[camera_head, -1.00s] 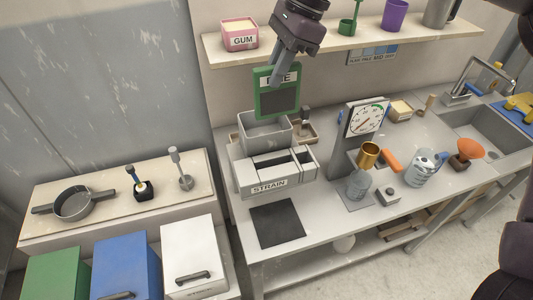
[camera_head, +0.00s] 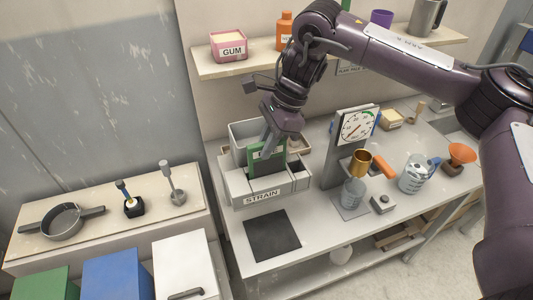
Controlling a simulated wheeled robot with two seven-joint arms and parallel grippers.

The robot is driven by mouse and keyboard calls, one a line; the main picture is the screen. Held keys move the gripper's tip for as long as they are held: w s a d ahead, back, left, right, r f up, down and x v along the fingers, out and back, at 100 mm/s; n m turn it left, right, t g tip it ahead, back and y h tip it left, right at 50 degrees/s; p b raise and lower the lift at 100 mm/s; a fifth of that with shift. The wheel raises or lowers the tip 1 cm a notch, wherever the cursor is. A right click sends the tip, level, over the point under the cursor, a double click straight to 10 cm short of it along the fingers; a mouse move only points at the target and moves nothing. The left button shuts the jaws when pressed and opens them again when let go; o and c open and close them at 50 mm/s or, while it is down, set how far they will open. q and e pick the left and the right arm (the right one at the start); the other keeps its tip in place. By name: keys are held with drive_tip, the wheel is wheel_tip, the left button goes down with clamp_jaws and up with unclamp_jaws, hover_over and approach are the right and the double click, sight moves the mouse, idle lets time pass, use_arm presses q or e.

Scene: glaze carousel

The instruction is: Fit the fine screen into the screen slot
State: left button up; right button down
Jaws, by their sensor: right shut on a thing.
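The fine screen (camera_head: 267,167) is an upright dark mesh panel in a green frame, with a white label near its top. My right gripper (camera_head: 267,147) is shut on its top edge from above and partly hides the label. The screen stands at the grey box marked STRAIN (camera_head: 240,188), whose top holds the screen slot. The slot is hidden behind the screen, and I cannot tell whether the lower edge is inside it or just above. My left gripper is not in view.
A grey open bin (camera_head: 240,134) stands right behind the box. A black mat (camera_head: 271,235) lies in front. The shelf (camera_head: 222,67) is above.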

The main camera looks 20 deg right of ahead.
sight(266, 175)
wheel_tip(266, 175, down, 2)
drive_tip(key=shift+f+p, duration=0.25)
drive_tip(key=shift+p, duration=0.15)
drive_tip(key=shift+w+f, duration=0.1)
drive_tip(key=shift+f, duration=0.25)
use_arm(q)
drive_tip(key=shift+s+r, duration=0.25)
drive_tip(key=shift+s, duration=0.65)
use_arm(e)
drive_tip(key=c, duration=1.4)
unclamp_jaws()
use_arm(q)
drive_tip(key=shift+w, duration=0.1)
